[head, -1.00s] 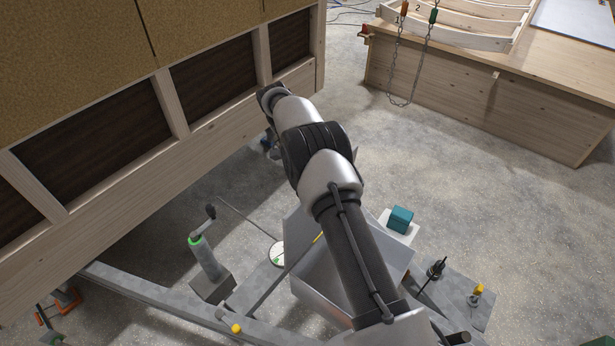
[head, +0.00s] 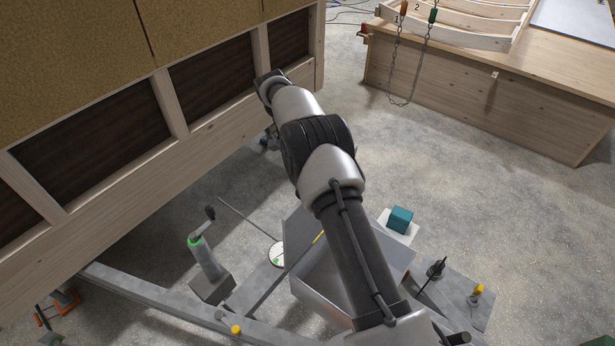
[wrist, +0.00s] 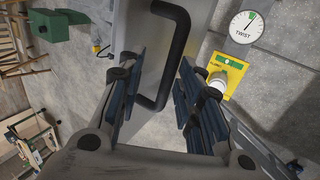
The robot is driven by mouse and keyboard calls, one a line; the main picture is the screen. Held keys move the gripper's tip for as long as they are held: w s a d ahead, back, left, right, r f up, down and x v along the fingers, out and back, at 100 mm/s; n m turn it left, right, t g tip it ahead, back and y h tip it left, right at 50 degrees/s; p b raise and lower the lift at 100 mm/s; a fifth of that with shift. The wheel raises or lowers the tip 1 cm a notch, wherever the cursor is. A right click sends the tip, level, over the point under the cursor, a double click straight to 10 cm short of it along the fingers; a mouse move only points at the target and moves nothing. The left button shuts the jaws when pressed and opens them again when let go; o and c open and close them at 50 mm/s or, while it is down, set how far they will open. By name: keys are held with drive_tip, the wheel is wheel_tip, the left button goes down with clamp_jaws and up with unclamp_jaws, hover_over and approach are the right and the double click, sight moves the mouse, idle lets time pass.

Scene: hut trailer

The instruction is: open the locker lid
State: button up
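The locker looks like a grey metal box (head: 322,292) low on the frame in the head view, partly covered by my arm. In the wrist view a grey metal panel (wrist: 137,35) carries a black bar handle (wrist: 183,45). My gripper (wrist: 162,65) is open, with its blue-padded fingers to either side of the lower part of the handle. I see no finger closed on it. Whether the handle lies fully between the pads in depth, I cannot tell. The lid's angle is unclear.
A wood-framed wall (head: 130,215) stands close on the left. A grey post with a crank (head: 206,262) and a round dial (head: 277,254) are near the box. A yellow plate (wrist: 226,74) lies beside the handle panel. A teal block (head: 400,220) and wooden bench (head: 480,100) are to the right.

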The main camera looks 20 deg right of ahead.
wheel_tip(320, 180, up, 6)
drive_tip(key=shift+r, duration=0.2)
idle(0.4)
drive_tip(key=s+a+r+n+t+y+b, duration=0.2)
drive_tip(key=s+r+n+t+b, duration=0.5)
drive_tip(key=s+r, duration=0.6)
drive_tip(key=s+f+n+b, duration=0.1)
drive_tip(key=s+f+b, duration=0.1)
drive_tip(key=s+f, duration=0.2)
drive_tip(key=s+a+f+n+t+b, duration=0.1)
drive_tip(key=s+f+b, duration=0.2)
drive_tip(key=s, duration=0.8)
drive_tip(key=s+a+f+n+t+y+b, duration=0.1)
drive_tip(key=s+f+b, duration=0.2)
drive_tip(key=s+f, duration=0.2)
drive_tip(key=s, duration=0.3)
drive_tip(key=shift+s+a+f+n, duration=0.2)
drive_tip(key=shift+s+f+n, duration=0.1)
drive_tip(key=shift+n, duration=0.1)
drive_tip(key=shift+w, duration=0.1)
